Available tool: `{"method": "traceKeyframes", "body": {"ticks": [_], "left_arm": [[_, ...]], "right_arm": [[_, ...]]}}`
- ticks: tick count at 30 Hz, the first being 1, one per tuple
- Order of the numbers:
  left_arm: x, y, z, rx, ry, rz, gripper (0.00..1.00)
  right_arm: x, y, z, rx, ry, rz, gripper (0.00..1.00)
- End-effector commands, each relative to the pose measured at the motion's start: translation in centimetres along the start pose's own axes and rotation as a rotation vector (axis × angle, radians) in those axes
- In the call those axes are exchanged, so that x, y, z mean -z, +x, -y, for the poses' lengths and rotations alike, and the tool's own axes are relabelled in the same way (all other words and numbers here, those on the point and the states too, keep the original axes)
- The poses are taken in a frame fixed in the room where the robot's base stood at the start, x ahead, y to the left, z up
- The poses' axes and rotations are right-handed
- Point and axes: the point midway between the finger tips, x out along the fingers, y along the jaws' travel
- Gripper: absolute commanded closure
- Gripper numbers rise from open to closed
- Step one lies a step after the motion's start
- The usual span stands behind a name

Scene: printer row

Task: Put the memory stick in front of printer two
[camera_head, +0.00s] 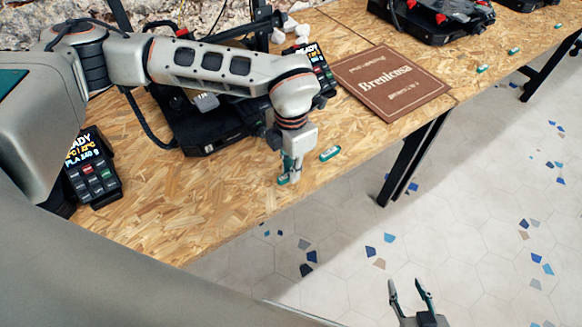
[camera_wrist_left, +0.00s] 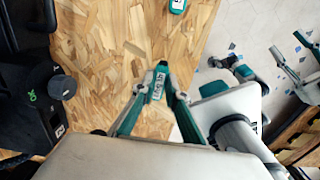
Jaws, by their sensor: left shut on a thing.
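My left gripper (camera_head: 287,179) is over the front edge of the wooden table. It is shut on a memory stick (camera_wrist_left: 158,84), teal with a white label, which sits between the fingertips in the left wrist view. I cannot tell whether this stick touches the table. A second similar teal stick (camera_head: 330,153) lies on the table just right of the gripper. A black printer (camera_head: 210,135) stands behind my left arm, partly hidden by it. Another black printer (camera_head: 440,18) stands further right. No printer number is readable. My right gripper (camera_head: 412,292) is open and empty above the floor.
A brown "Brenicosa" board (camera_head: 365,78) lies between the printers. More teal sticks (camera_head: 482,69) lie along the front edge at right. A display unit (camera_head: 92,168) stands at left, another (camera_head: 318,65) behind my left wrist. Bare table (camera_head: 200,215) lies left of the left gripper.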

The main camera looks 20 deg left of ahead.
Motion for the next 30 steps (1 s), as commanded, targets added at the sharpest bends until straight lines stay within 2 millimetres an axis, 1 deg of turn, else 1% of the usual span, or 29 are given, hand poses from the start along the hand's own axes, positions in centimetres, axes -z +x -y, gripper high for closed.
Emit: {"method": "traceKeyframes", "body": {"ticks": [1,2,3,4,13,17,20,25,30], "left_arm": [[0.0,0.2,0.0,0.001,0.000,-0.002,0.98],[0.0,0.3,0.0,0.001,0.000,-0.001,0.84],[0.0,0.2,0.0,0.000,0.000,-0.001,0.74],[0.0,0.2,0.0,0.000,0.000,-0.001,0.70],[0.0,0.2,0.0,0.000,0.000,-0.001,0.70],[0.0,-0.5,0.0,-0.001,0.000,0.001,0.70],[-0.1,-1.8,-0.1,-0.002,0.000,0.003,0.70],[-0.1,-5.3,-0.1,-0.003,-0.001,0.004,0.70],[-0.1,-8.7,-0.1,-0.003,0.000,0.003,0.70]], "right_arm": [[-0.2,-0.1,0.1,0.001,0.000,0.003,0.60],[-0.2,-0.1,0.1,0.001,0.001,0.004,0.60],[-0.3,-0.1,0.1,0.002,0.001,0.005,0.60],[-0.3,-0.2,0.1,0.002,0.001,0.006,0.60],[-0.6,-0.3,0.3,0.004,0.002,0.010,0.60],[-0.3,-0.3,0.2,0.003,0.002,0.007,0.60],[0.1,-0.3,0.1,0.002,0.002,0.002,0.60],[0.9,-0.2,-0.1,0.001,0.004,-0.009,0.60],[1.2,-0.2,0.0,0.003,0.007,-0.013,0.60]]}}
